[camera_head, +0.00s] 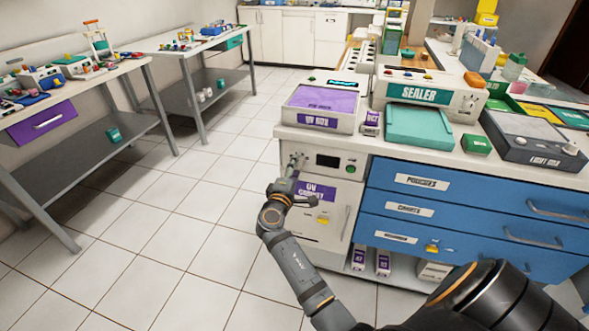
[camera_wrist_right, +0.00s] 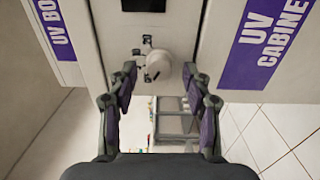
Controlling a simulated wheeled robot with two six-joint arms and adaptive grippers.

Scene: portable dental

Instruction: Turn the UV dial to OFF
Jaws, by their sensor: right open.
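The UV dial (camera_wrist_right: 158,66) is a round, pale knob on the white front of the UV cabinet (camera_head: 328,216), with small dark marks beside it. In the right wrist view, the right gripper (camera_wrist_right: 165,78) is open, with one finger on each side of the dial and visible gaps. No grip on the knob shows. The dial's setting is too small to read. My left gripper is not in view.
A dark display (camera_head: 328,160) and green button (camera_head: 350,169) sit beside the dial. A purple-lidded UV box (camera_head: 318,120) stands on the counter above. Blue drawers (camera_head: 450,206) with protruding handles are to the right. Tiled floor at left is clear.

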